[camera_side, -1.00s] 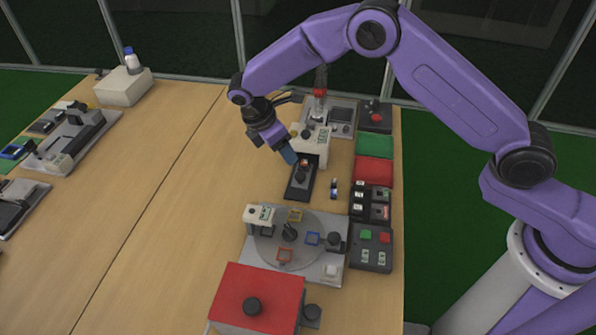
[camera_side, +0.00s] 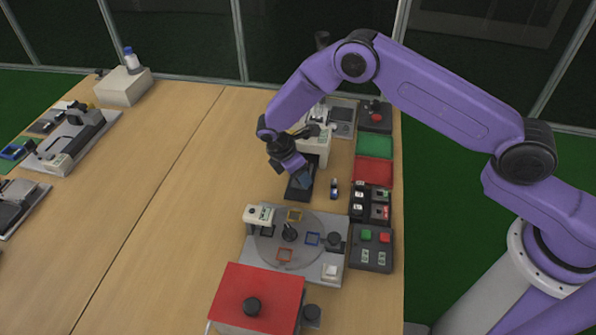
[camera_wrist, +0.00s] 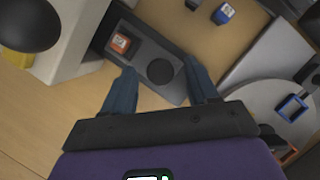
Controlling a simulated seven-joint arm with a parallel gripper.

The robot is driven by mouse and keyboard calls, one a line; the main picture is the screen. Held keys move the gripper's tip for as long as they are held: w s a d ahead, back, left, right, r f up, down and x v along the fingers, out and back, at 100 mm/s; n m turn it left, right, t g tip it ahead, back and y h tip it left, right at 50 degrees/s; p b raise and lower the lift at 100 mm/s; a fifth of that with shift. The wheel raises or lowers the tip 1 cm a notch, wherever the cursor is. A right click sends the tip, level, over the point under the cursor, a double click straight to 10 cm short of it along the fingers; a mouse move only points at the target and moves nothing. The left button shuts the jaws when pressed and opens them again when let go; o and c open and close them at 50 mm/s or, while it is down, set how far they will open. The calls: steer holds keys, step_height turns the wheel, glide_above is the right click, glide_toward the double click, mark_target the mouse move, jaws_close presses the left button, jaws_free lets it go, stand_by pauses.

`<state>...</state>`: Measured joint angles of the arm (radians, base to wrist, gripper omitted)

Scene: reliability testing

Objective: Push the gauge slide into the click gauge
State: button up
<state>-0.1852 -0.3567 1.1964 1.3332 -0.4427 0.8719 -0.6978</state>
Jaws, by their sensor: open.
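The click gauge is a white housing (camera_side: 317,148) in the side view; its white body (camera_wrist: 72,38) is at the upper left of the wrist view. The gauge slide (camera_wrist: 178,92) is a dark grey flat piece with a round black knob (camera_wrist: 161,71) and a small orange block (camera_wrist: 121,43) near the housing end. In the side view its near end (camera_side: 294,194) shows below my gripper (camera_side: 301,178), which hides the knob. My gripper is open, its two bluish fingers on either side of the knob in the wrist view. I cannot tell whether they touch it.
A round turntable (camera_side: 270,250) with coloured frames lies nearer the camera. Green (camera_side: 375,146) and red (camera_side: 373,171) trays and button boxes (camera_side: 371,247) line the right edge. The table left of the slide is clear.

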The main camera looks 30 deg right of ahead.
jaws_close()
steer(key=shift+w+d, duration=1.45)
jaws_free()
steer(key=shift+r, duration=0.15)
steer(key=shift+a+r, duration=0.25)
steer(key=shift+r, duration=0.05)
steer(key=v, duration=1.6)
steer(key=shift+r, duration=0.25)
